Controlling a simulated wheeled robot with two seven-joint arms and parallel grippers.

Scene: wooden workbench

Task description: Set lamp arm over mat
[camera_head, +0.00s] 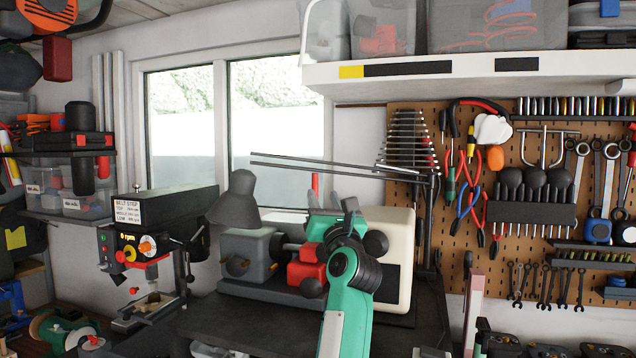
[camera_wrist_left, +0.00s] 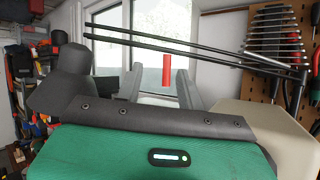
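The desk lamp has a dark grey cone-shaped head (camera_head: 238,200) at the left end of two thin parallel black rods (camera_head: 345,167). The rods run right to a dark upright post (camera_head: 428,225). A red cylinder (camera_head: 315,186) shows just below the rods, against the window. My left gripper (camera_head: 331,208), on the green arm, is raised below the rods. In the left wrist view its two grey fingers are apart, with the red cylinder (camera_wrist_left: 166,71) between them in the picture; I see no contact. I cannot make out the mat. My right gripper is out of view.
A grey and red bench machine (camera_head: 250,255) and a cream panel (camera_head: 392,240) stand close around my left arm. A drill press (camera_head: 150,235) is at left. A pegboard of tools (camera_head: 530,180) and a loaded shelf (camera_head: 450,75) are at right. Dark bench surface (camera_head: 235,325) shows in front.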

